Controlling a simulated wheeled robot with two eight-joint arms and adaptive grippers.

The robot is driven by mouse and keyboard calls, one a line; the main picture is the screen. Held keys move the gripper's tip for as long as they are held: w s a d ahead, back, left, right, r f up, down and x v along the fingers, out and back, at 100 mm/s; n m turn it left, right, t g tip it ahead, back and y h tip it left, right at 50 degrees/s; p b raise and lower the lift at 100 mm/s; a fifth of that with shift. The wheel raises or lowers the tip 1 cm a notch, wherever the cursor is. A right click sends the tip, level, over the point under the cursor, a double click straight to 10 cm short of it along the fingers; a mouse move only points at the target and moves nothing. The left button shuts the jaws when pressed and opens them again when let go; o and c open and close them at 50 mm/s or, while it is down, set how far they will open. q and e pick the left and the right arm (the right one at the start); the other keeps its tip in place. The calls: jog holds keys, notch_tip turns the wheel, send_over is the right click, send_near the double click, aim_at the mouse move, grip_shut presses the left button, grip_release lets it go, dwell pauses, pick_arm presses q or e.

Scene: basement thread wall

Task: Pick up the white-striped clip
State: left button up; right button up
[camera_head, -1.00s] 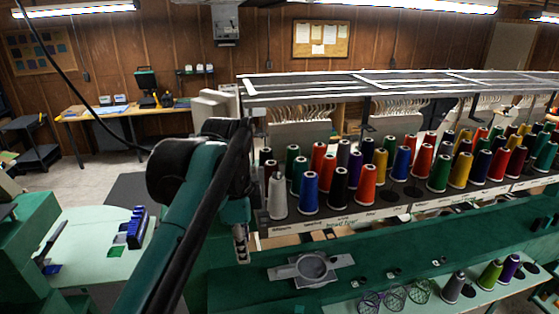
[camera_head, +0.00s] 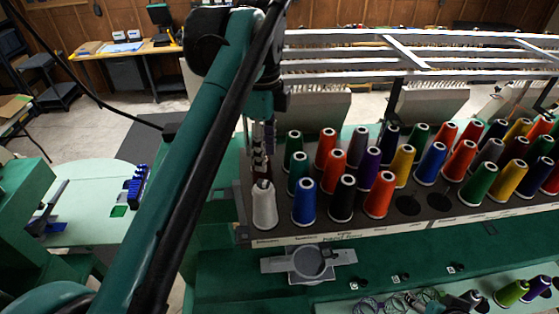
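My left gripper (camera_head: 261,166) hangs nearly straight down at the left end of the thread rack, just above the white thread cone (camera_head: 264,207). It looks small and is seen edge-on, so whether its fingers are open or shut does not show. Several small dark pieces with light marks lie on the green ledge in front of the rack, such as a left one (camera_head: 357,284), a middle one (camera_head: 405,277) and a right one (camera_head: 455,268). They are too small to tell which, if any, is the white-striped clip. My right gripper is not clearly visible.
The rack (camera_head: 410,205) holds several coloured cones in rows. A grey round-dished fixture (camera_head: 308,263) sits on the green ledge. Wire mesh pieces and more cones (camera_head: 511,292) stand along the bottom. A pale green table (camera_head: 92,232) is at left, with a blue item (camera_head: 137,184).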

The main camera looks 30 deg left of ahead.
aim_at(265, 182)
pick_arm(q)
jog(key=shift+w+f, duration=0.35)
jog(key=shift+f, duration=0.1)
jog(key=f, duration=0.4)
jog(key=f+p, duration=0.1)
jog(key=f, duration=0.1)
jog(key=shift+s+f, duration=0.1)
jog(key=shift+s, duration=0.2)
jog(key=shift+s+f, duration=0.1)
jog(key=shift+f, duration=0.1)
jog(key=shift+s, duration=0.3)
jog(key=shift+w, duration=0.2)
jog(key=c, duration=0.8)
jog(key=shift+s, duration=0.1)
pick_arm(e)
jog(key=shift+s+r, duration=0.15)
jog(key=shift+r, duration=0.45)
